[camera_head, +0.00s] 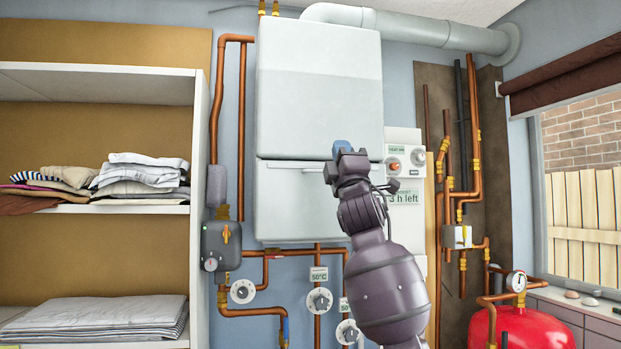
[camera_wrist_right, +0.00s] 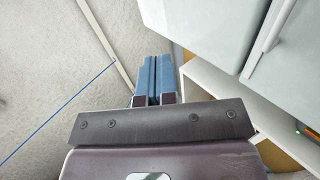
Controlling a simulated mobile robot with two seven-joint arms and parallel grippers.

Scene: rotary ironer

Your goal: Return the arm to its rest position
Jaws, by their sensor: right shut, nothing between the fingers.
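My right arm comes up from the bottom in the head view, and its gripper (camera_head: 342,150) points upward in front of the white wall unit (camera_head: 318,85). The blue fingertips stand near the seam between the unit's upper and lower panels. I cannot tell how far they are from it. In the right wrist view the two blue fingers (camera_wrist_right: 153,80) lie together, shut, with nothing between them. The ceiling (camera_wrist_right: 50,70) is behind them and the white unit (camera_wrist_right: 205,25) is at upper right. My left gripper is not in view.
A shelf (camera_head: 100,84) with folded clothes (camera_head: 138,175) stands at the left. A control panel (camera_head: 405,160) with knobs is right of my gripper. Copper pipes (camera_head: 473,130), valves (camera_head: 243,291) and a red tank (camera_head: 525,328) surround the unit. A window (camera_head: 583,170) is at the right.

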